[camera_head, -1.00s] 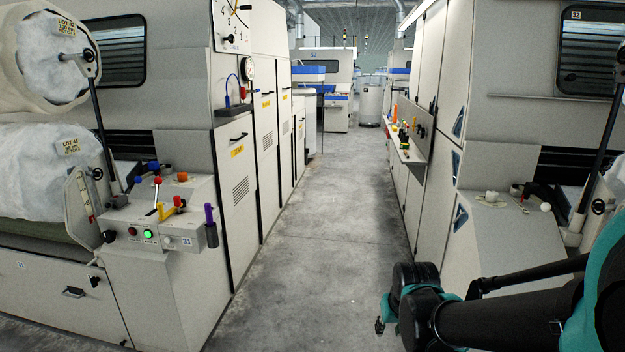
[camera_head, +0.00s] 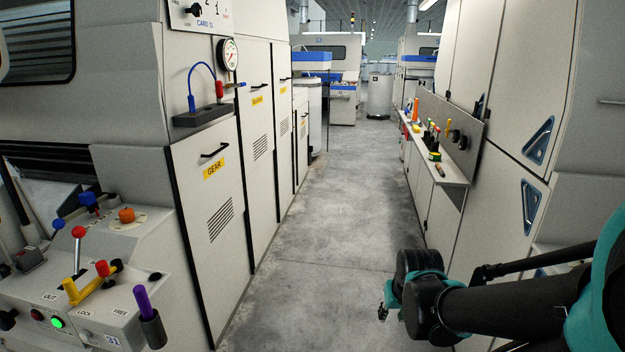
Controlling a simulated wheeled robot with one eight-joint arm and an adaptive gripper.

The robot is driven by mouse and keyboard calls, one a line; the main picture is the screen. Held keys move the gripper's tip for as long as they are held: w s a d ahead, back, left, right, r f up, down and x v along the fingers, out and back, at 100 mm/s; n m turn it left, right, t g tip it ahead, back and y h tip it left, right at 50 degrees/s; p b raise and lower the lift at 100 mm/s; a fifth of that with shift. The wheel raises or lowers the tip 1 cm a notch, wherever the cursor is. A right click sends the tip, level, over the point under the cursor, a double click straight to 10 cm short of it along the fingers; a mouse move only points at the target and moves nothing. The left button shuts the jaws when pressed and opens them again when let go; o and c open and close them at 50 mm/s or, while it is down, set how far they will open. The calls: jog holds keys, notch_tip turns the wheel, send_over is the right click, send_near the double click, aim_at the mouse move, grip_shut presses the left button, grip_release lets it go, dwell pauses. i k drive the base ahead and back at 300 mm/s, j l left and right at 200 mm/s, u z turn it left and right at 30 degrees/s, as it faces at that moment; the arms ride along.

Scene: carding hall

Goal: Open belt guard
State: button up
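No panel in view is readably marked as the belt guard. On the left machine, a grey door with a yellow GEAR label (camera_head: 214,169) and a black handle (camera_head: 214,151) is shut. Beyond it, a second shut door (camera_head: 259,125) and a third (camera_head: 283,110) carry yellow labels too small to read surely. On the right machine, shut panels have blue triangular recesses (camera_head: 538,142). My gripper (camera_head: 384,307) hangs over the aisle floor at lower right, apart from both machines. Its fingers are small and dark, and their opening cannot be made out.
The aisle floor (camera_head: 330,215) is clear. A control console (camera_head: 85,285) with coloured levers juts out at lower left. A ledge (camera_head: 440,165) with small tools lines the right machine. A grey bin (camera_head: 380,97) stands at the far end.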

aim_at(281, 53)
jog(key=i, duration=3.9)
jog(key=i+l+u, duration=0.2)
jog(key=i, duration=0.45)
jog(key=i+u, duration=0.15)
jog(key=i, duration=0.5)
